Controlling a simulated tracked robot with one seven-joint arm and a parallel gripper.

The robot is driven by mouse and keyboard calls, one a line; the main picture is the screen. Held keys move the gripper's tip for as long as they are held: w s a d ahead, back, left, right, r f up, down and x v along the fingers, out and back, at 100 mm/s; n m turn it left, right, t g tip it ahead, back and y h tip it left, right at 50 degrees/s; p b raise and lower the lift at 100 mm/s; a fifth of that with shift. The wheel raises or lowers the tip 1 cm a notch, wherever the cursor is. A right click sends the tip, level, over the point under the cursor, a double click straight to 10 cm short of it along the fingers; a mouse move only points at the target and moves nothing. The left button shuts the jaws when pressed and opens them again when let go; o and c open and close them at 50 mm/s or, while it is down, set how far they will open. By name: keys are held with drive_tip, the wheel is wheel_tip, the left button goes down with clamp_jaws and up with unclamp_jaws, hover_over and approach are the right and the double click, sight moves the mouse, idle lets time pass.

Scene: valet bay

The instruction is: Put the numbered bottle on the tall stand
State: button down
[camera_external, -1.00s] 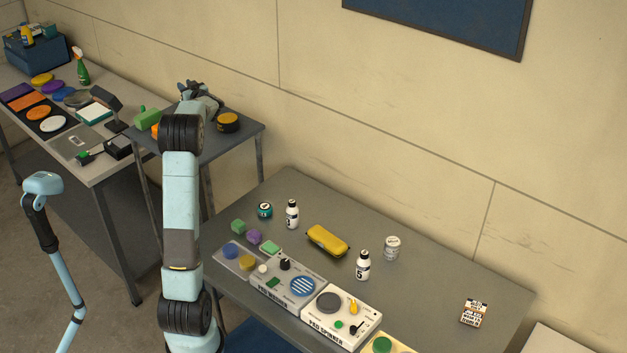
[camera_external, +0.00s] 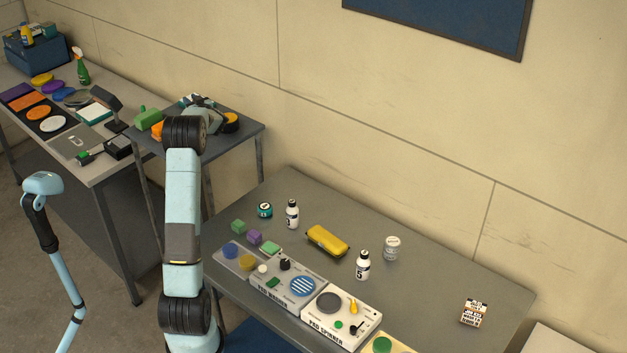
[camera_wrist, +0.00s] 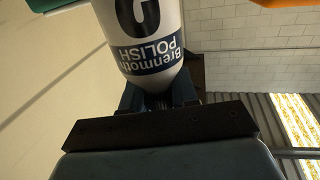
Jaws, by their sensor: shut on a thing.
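My gripper (camera_wrist: 158,96) is shut on a white bottle (camera_wrist: 148,38) with a dark blue "Brenmoth POLISH" label and a large dark character, partly cut off. The label reads upside down in the wrist view. In the external view my gripper (camera_external: 203,102) is above the grey tall stand (camera_external: 248,134) and largely hidden by my arm; the held bottle cannot be made out there. Two other white bottles with black caps and dark numbers stand upright on the workbench, one farther back (camera_external: 292,214) and one nearer (camera_external: 363,266).
A green object (camera_external: 149,119), an orange object (camera_external: 157,131) and a yellow-black tin (camera_external: 231,120) are on the stand. The workbench (camera_external: 430,270) holds a yellow case (camera_external: 328,241), a white jar (camera_external: 392,248) and pad machines (camera_external: 340,318). A side table (camera_external: 122,170) adjoins at left.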

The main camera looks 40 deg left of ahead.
drive_tip(key=c, duration=0.9)
unclamp_jaws()
drive_tip(key=shift+o, duration=0.2)
drive_tip(key=shift+d, duration=0.1)
drive_tip(key=v, duration=1.1)
drive_tip(key=shift+s+d, duration=0.2)
drive_tip(key=shift+d, duration=0.2)
